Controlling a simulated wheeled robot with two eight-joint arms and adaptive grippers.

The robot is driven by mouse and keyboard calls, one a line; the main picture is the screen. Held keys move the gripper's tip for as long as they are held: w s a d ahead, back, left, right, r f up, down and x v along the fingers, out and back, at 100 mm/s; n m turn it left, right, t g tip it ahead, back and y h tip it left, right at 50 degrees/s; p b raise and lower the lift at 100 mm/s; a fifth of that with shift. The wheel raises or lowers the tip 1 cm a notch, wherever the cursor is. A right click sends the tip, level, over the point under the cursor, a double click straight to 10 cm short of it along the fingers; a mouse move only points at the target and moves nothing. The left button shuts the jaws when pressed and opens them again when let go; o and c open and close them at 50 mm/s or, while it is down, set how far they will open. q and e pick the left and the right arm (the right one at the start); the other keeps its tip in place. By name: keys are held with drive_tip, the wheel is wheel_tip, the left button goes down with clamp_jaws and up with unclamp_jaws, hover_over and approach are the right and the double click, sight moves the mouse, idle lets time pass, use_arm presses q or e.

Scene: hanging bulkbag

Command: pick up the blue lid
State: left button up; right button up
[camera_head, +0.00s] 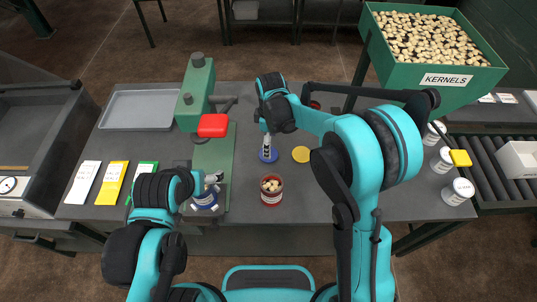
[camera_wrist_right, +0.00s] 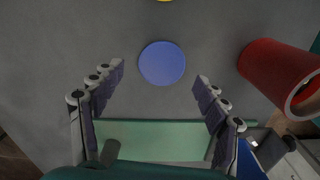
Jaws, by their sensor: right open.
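The blue lid (camera_head: 268,156) lies flat on the grey table. In the right wrist view the blue lid (camera_wrist_right: 162,63) is a plain round disc, a little beyond the fingertips and between their lines. My right gripper (camera_head: 268,143) is over the lid in the head view; its fingers are spread wide and empty in the wrist view (camera_wrist_right: 160,75).
A red can (camera_head: 271,191) with kernels stands in front of the lid; a yellow lid (camera_head: 301,154) lies to its right. The green machine (camera_head: 196,95) with a red part stands left. White cans (camera_head: 458,191) stand at the right. A kernels bin (camera_head: 430,72) is behind.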

drive_tip(key=f, duration=0.1)
drive_tip(key=f+b, duration=0.1)
drive_tip(key=f, duration=0.3)
drive_tip(key=shift+s+a+f+b, duration=0.1)
drive_tip(key=shift+s+a+b, duration=0.05)
drive_tip(key=shift+a+b, duration=0.25)
drive_tip(key=c, duration=0.7)
drive_tip(key=shift+r, duration=0.25)
